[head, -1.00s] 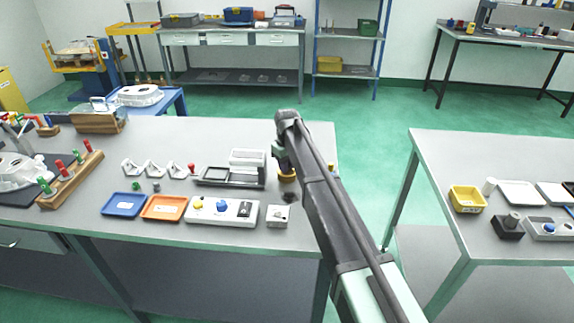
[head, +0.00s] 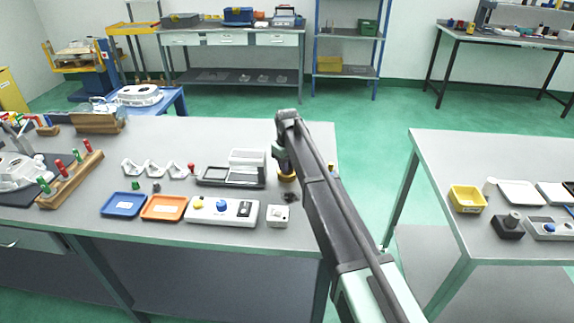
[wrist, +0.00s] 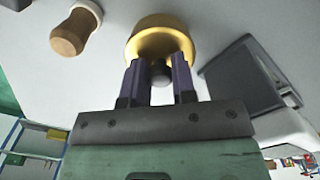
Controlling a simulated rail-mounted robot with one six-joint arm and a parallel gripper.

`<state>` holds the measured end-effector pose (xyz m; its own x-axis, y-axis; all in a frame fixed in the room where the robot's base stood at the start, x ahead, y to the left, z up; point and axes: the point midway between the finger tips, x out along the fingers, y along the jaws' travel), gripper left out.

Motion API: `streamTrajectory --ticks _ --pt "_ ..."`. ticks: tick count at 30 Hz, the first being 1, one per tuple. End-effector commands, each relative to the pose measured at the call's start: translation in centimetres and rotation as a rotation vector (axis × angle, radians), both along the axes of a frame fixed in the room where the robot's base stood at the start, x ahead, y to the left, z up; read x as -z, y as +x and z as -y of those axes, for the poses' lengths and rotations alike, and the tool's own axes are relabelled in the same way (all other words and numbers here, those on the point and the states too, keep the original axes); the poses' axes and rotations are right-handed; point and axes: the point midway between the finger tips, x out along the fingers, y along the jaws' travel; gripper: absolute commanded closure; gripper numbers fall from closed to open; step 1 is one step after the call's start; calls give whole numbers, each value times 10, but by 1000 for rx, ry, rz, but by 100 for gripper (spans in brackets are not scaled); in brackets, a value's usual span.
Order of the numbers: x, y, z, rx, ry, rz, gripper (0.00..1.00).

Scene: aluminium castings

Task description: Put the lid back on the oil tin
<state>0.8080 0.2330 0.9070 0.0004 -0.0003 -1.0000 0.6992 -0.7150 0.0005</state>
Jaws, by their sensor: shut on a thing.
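A gold round piece (wrist: 160,40) is just beyond my fingertips in the wrist view. A dark round knob (wrist: 160,73) sits between the two fingers, and my gripper (wrist: 158,78) is shut on it. The knob seems to belong to the lid, but I cannot tell where lid and oil tin part, or whether they touch. In the head view a yellow-gold round thing (head: 286,176) shows below the end of my arm, near the right end of the left table. My fingers are hidden in that view.
A black-framed tray (head: 230,182) lies left of the gold thing; it also shows in the wrist view (wrist: 245,78). A brown-and-white stopper-like piece (wrist: 76,30) stands nearby. A white box (head: 278,216) and a switch panel (head: 222,210) are toward the front edge.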

Motion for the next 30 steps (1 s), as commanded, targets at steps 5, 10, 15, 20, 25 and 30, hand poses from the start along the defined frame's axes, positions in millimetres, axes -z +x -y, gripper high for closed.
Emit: streamTrajectory --ticks 5,10,15,20,25,30 --pt "1 0 0 0 0 0 98" --pt "1 0 0 0 0 0 98" --pt "2 0 0 0 0 0 98" --pt "2 0 0 0 0 0 98" --pt "2 0 0 0 0 0 66" --pt "2 0 0 0 0 0 45"
